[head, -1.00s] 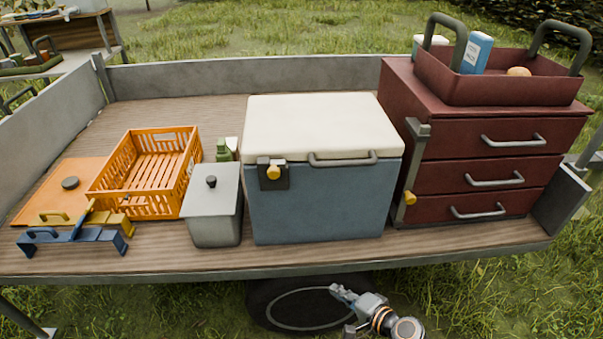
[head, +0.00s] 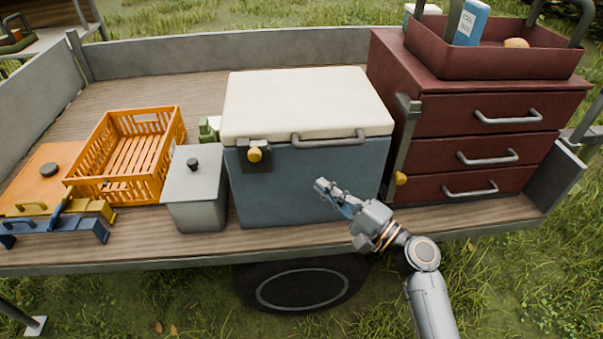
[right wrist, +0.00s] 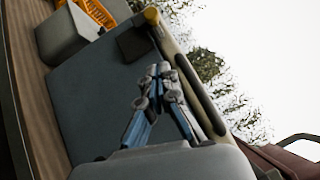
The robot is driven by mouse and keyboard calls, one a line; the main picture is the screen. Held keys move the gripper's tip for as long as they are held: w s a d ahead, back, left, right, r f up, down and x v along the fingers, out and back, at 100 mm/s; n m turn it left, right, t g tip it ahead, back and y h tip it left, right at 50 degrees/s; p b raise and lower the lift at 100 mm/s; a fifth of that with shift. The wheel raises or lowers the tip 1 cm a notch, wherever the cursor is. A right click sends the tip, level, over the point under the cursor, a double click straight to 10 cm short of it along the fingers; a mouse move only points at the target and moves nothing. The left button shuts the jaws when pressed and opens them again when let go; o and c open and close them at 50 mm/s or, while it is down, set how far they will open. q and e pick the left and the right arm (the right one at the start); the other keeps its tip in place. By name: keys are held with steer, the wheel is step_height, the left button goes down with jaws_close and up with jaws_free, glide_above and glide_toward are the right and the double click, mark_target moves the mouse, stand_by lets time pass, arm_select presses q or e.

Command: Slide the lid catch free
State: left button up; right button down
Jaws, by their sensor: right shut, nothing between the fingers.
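The blue cooler box (head: 290,190) with a cream lid (head: 305,103) stands on the trailer bed, its lid down. The lid catch, a yellow knob (head: 254,155) on a dark plate, is at the upper left of the cooler's front. It also shows at the top of the right wrist view (right wrist: 151,15). My right gripper (head: 320,185) is shut and empty. In the head view it shows in front of the cooler's front face, below and right of the knob, apart from it. It also shows in the right wrist view (right wrist: 159,68). My left gripper is not in view.
A grey lidded bin (head: 197,195) stands close left of the cooler, and an orange crate (head: 125,160) beyond it. A red drawer cabinet (head: 480,130) with its own yellow knob stands right. The cooler's lid handle (head: 330,140) sticks out right of the catch.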

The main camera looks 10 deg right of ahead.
mark_target(256, 161)
steer(key=s+a+p+x, duration=0.2)
steer(key=p+x, duration=0.2)
steer(key=x, duration=0.8)
steer(key=shift+r, duration=0.15)
steer(key=a+b, duration=0.1)
steer(key=a, duration=0.2)
steer(key=shift+a, duration=0.15)
